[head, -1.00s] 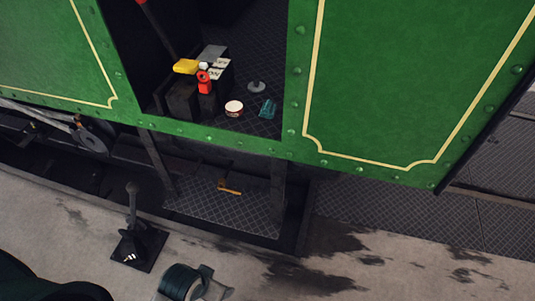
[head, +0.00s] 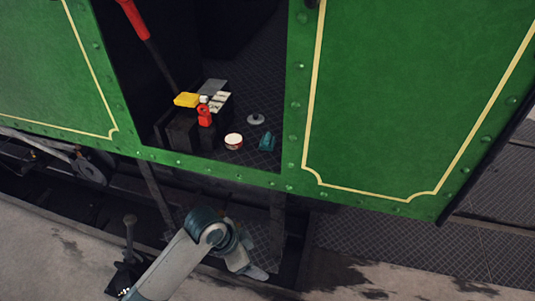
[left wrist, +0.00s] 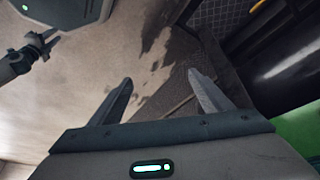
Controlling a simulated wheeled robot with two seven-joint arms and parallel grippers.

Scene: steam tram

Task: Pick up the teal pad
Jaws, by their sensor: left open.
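The teal pad (head: 267,141) lies on the dark tread-plate floor inside the tram's doorway, near the sill and the right door post. My left gripper (head: 257,271) is below it in the head view, in front of the step and well apart from the pad. In the left wrist view my left gripper (left wrist: 160,76) has its fingers spread with nothing between them; the pad does not show there. A dark arm end at the upper left of that view may be my right gripper (left wrist: 42,45); its jaws are too small to judge.
Beside the pad are a red-and-white round tin (head: 233,141) and a grey knobbed disc (head: 256,119). A yellow item (head: 187,99) and a red item (head: 205,116) sit at a dark box. The green side panel (head: 410,100) borders the doorway at right.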

